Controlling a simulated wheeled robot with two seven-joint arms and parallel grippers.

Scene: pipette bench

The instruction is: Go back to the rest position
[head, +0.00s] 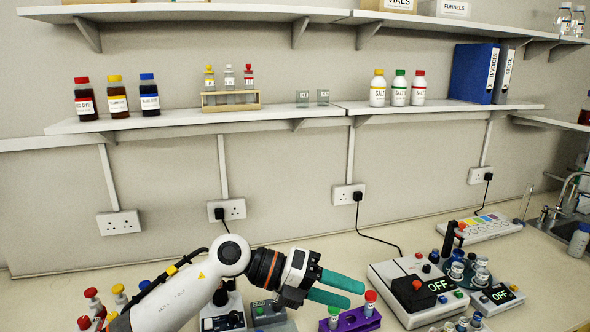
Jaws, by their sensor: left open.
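My left gripper (355,295) reaches in from the lower left over the bench. Its two green fingers are apart and point right, with nothing seen between them. I cannot tell whether the fingers touch either vial. My right gripper is not in view.
A white device (392,272) reading OFF stands right of the rack, with a smaller device (497,297) and several vials beyond. Small devices (270,314) sit below my left wrist. Capped vials (92,296) stand at lower left. A shelf (200,118) runs above.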

